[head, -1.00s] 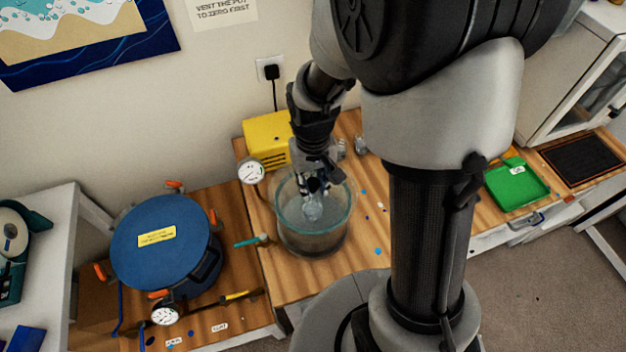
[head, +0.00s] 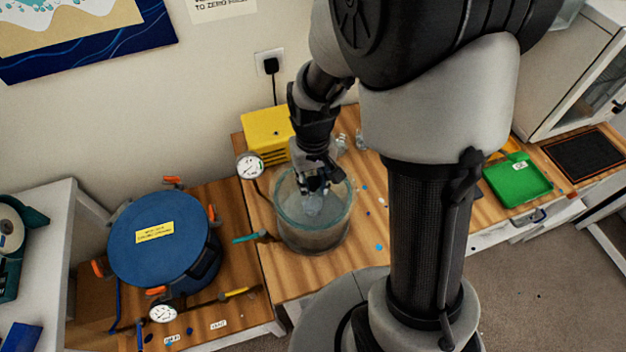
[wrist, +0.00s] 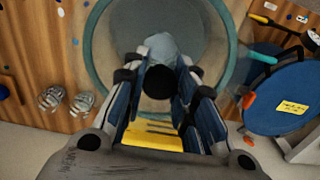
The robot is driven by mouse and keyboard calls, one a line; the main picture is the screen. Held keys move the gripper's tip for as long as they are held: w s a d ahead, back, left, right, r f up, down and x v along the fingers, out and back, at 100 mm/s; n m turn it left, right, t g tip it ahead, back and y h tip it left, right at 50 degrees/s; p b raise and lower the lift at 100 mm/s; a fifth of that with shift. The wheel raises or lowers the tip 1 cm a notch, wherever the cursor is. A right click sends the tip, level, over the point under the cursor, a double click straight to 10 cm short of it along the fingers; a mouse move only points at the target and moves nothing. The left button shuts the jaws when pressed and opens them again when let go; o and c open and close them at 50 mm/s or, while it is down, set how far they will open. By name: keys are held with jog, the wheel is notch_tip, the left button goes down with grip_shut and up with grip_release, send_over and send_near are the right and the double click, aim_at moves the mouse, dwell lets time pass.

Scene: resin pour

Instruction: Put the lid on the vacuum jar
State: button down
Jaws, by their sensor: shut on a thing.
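The vacuum jar (head: 318,240) is a round clear vessel with a greenish rim, standing on the wooden bench. Its rim also shows as a teal ring in the wrist view (wrist: 92,50). My gripper (head: 316,184) points down at the middle of the jar's mouth. A dark round part lies between the fingers. I cannot tell whether the pale thing touches the jar's floor.
A blue-lidded pot (head: 158,240) with orange clamps stands left of the jar. A teal-handled valve (head: 250,238) sticks out between them. A gauge (head: 249,165) and a yellow box (head: 266,135) are behind. Small clear glasses (wrist: 65,100) stand nearby. A green tray (head: 518,182) lies right.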

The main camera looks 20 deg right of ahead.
aim_at(313, 181)
jog(key=shift+f, duration=0.2)
jog(key=c, duration=1.2)
grip_release()
jog(key=shift+r, duration=0.1)
notch_tip(313, 181, up, 8)
jog(key=p, duration=0.6)
